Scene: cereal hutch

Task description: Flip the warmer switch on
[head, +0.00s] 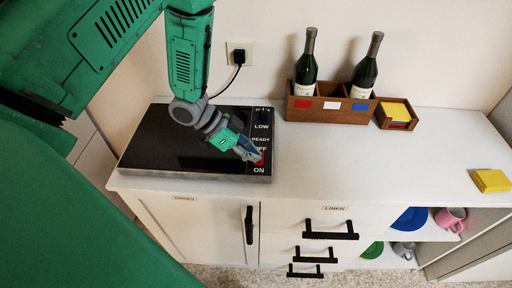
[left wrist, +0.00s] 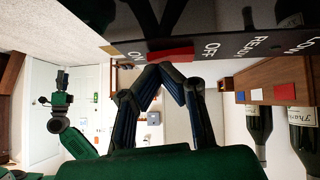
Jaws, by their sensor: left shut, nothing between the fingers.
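The warmer (head: 150,140) is a flat black plate on the white counter, with a label strip at its right reading LOW, READY, OFF and ON. The red switch (head: 262,158) sits between OFF and ON, near the front edge. It also shows in the left wrist view (left wrist: 170,55), between the same two words. My left gripper (head: 250,152) is shut and empty, its fingertips (left wrist: 165,72) right at the switch. I cannot tell whether they touch it. What looks like my right gripper (left wrist: 61,80) shows small in the left wrist view, its fingers unclear.
A wooden rack (head: 330,108) with two bottles stands at the back of the counter, beside a small box (head: 397,115) of yellow pieces. A yellow stack (head: 491,180) lies at the right. A cord runs from a wall outlet (head: 239,54) behind the warmer. The counter's middle is clear.

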